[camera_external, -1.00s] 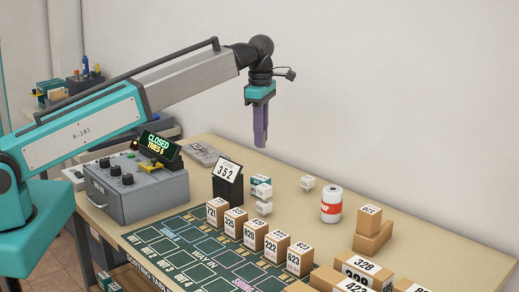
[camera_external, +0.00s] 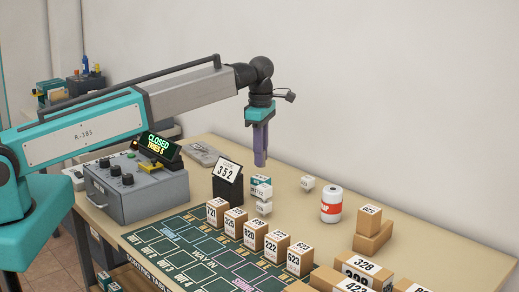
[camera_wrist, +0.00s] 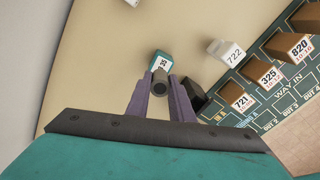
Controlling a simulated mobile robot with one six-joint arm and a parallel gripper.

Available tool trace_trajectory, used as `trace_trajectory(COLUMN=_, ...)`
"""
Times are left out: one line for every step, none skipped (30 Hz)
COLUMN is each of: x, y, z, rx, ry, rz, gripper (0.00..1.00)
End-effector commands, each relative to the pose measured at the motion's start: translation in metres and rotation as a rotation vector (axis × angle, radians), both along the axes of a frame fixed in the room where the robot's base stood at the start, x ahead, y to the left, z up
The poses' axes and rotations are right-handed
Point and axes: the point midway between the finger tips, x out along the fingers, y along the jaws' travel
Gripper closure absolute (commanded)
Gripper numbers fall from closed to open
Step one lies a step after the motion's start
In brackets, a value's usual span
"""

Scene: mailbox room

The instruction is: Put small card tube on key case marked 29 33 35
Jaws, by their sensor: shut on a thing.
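My gripper (camera_external: 260,164) points straight down and is shut on the small card tube, whose dark round end (camera_wrist: 160,85) shows between the purple fingers (camera_wrist: 160,92) in the wrist view. The tube cannot be made out in the external view. The key case (camera_external: 261,181) is a small teal box with a white label, on the table just below my fingertips. In the wrist view the key case (camera_wrist: 161,60) shows behind the tube, with 35 readable. I cannot tell whether the tube touches it.
A black stand showing 352 (camera_external: 228,184) is close left of the case. A white box (camera_external: 264,208) is just in front, marked 722 in the wrist view. Numbered brown boxes (camera_external: 255,235) line the green mat. A white-and-red can (camera_external: 331,205) stands right.

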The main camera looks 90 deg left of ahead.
Motion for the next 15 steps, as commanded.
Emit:
trace_trajectory(x=0.0, y=0.0, z=-0.003, rx=-0.001, ry=0.001, rz=0.0, gripper=1.0)
trace_trajectory(x=-0.001, y=0.0, z=-0.005, rx=-0.001, ry=0.0, rz=0.0, gripper=1.0)
trace_trajectory(x=-0.001, y=-0.001, z=-0.009, rx=-0.001, ry=0.001, rz=0.0, gripper=1.0)
trace_trajectory(x=-0.001, y=-0.001, z=-0.012, rx=-0.001, ry=0.001, rz=0.0, gripper=1.0)
trace_trajectory(x=-0.001, y=-0.001, z=-0.015, rx=-0.002, ry=0.002, rz=0.0, gripper=1.0)
trace_trajectory(x=-0.001, y=-0.001, z=-0.019, rx=-0.002, ry=0.002, rz=0.0, gripper=1.0)
trace_trajectory(x=-0.001, y=0.0, z=-0.022, rx=-0.001, ry=0.001, rz=0.0, gripper=1.0)
trace_trajectory(x=-0.001, y=0.0, z=-0.024, rx=-0.001, ry=0.001, rz=0.0, gripper=1.0)
trace_trajectory(x=-0.001, y=0.0, z=-0.028, rx=-0.001, ry=0.001, rz=0.0, gripper=1.0)
trace_trajectory(x=-0.001, y=0.0, z=-0.03, rx=-0.001, ry=0.001, rz=0.0, gripper=1.0)
trace_trajectory(x=-0.001, y=0.0, z=-0.032, rx=-0.001, ry=0.001, rz=0.0, gripper=1.0)
trace_trajectory(x=-0.001, y=0.0, z=-0.033, rx=-0.001, ry=0.001, rz=0.0, gripper=1.0)
trace_trajectory(x=0.0, y=0.0, z=-0.034, rx=-0.001, ry=0.0, rz=0.0, gripper=1.0)
trace_trajectory(x=0.0, y=0.0, z=-0.034, rx=0.0, ry=0.0, rz=0.0, gripper=1.0)
trace_trajectory(x=0.0, y=0.0, z=-0.034, rx=0.0, ry=0.0, rz=0.0, gripper=1.0)
